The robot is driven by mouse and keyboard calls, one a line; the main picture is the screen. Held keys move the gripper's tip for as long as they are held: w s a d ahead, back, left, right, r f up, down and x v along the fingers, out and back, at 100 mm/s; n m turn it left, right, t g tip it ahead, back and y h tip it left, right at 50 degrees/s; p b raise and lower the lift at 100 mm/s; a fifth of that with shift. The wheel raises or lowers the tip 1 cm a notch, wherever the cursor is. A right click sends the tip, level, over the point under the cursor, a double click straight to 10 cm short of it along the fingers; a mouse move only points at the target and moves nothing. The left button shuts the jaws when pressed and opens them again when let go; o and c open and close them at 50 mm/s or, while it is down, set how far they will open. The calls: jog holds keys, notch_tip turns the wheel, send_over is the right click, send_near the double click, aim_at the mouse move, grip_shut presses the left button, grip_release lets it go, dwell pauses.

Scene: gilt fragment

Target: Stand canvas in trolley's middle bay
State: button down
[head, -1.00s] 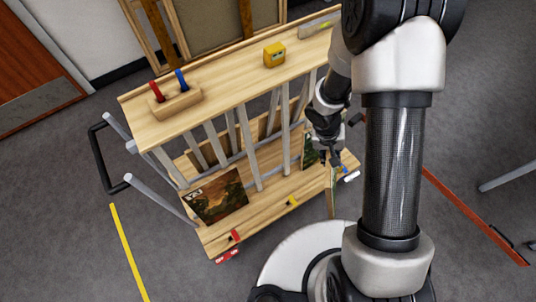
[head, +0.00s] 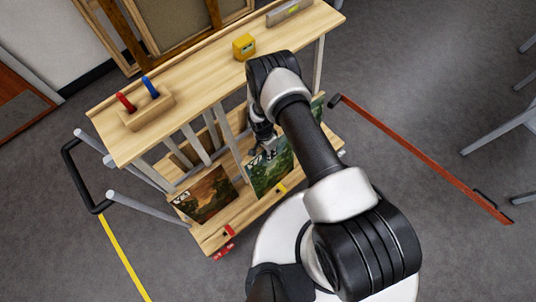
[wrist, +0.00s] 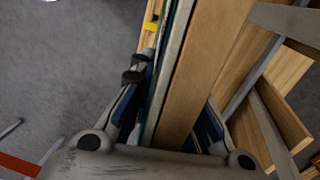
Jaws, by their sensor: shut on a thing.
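The canvas (head: 270,174), a dark green landscape, is upright over the middle of the trolley's (head: 218,232) lower shelf, just behind a yellow tag (head: 282,188). My gripper (head: 268,152) is shut on its upper edge. In the wrist view the canvas (wrist: 200,70) is seen edge-on as a brown and pale strip between my fingers (wrist: 170,115). I cannot tell whether its bottom edge touches the shelf.
An orange-brown painting (head: 205,195) stands in the left bay, by a red tag (head: 229,231). Another green painting (head: 317,108) shows partly at right behind my arm.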

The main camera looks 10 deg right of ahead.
jog(key=shift+a+f+m, duration=0.25)
jog(key=shift+f+m, duration=0.05)
jog(key=shift+f, duration=0.45)
jog(key=shift+w+a+f+b, duration=0.1)
jog(key=shift+f+b, duration=0.05)
jog(key=shift+b, duration=0.15)
jog(key=w+a+f+b, duration=0.4)
jog(key=w+b, duration=0.3)
jog(key=b, duration=0.3)
jog(key=shift+a+f, duration=0.2)
jog(key=shift+a, duration=0.15)
jog(key=c, duration=1.4)
grip_release()
jog(key=shift+c, duration=0.2)
